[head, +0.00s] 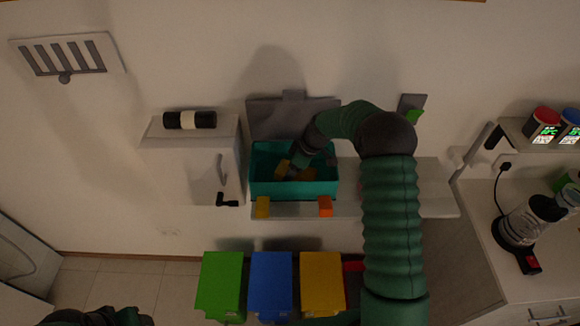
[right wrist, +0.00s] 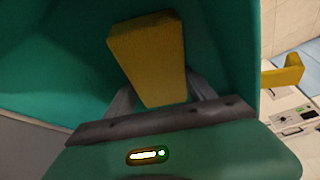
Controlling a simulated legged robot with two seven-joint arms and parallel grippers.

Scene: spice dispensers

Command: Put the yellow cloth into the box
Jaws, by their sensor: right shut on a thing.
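The teal box (head: 265,188) stands open on a shelf against the wall, its grey lid raised behind it. My right gripper (head: 289,172) reaches down into the box from the right. In the right wrist view my right gripper (right wrist: 160,98) is shut on the yellow cloth (right wrist: 150,55), which looks like a stiff yellow block, with teal walls around it. In the head view a bit of the yellow cloth (head: 282,167) shows beside the fingertips. Whether it touches the box floor is hidden. Only a dark piece of my left arm shows at the bottom left; its gripper is out of view.
A yellow tab (head: 262,207) and an orange tab (head: 325,206) sit at the box's front. A white cabinet (head: 190,165) is left; a kettle (head: 522,225) stands on the right counter.

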